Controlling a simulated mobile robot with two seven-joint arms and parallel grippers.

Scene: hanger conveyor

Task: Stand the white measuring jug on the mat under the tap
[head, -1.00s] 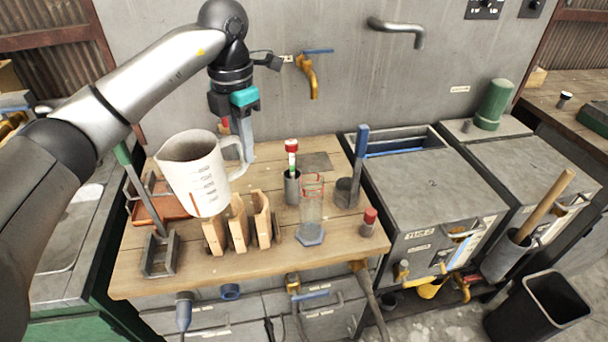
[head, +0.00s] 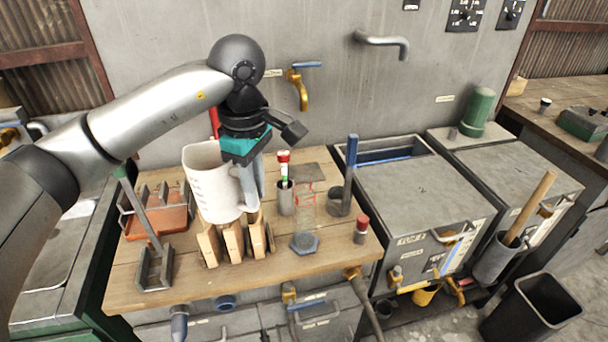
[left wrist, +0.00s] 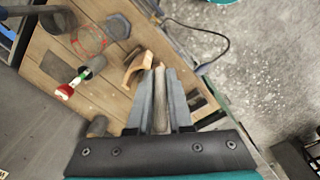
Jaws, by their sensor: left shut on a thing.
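The white measuring jug (head: 208,185) is held up over the wooden workbench, roughly upright, behind and above the wooden rack. My left gripper (head: 254,186) is shut on its handle, at the jug's right side. In the left wrist view the fingers (left wrist: 162,108) close on a thin pale strip; the jug's body cannot be made out there. The brass tap with a blue lever (head: 300,88) is on the back wall, right of my gripper. The flat grey mat (head: 312,171) lies on the bench below the tap, bare in its visible part. My right gripper is not in view.
In front of the mat stand a red-capped tube in a grey holder (head: 286,200), a clear cylinder on a hexagonal foot (head: 304,241), and a pot with a blue-handled tool (head: 340,203). The wooden rack (head: 232,243) and orange tray (head: 160,222) are left.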

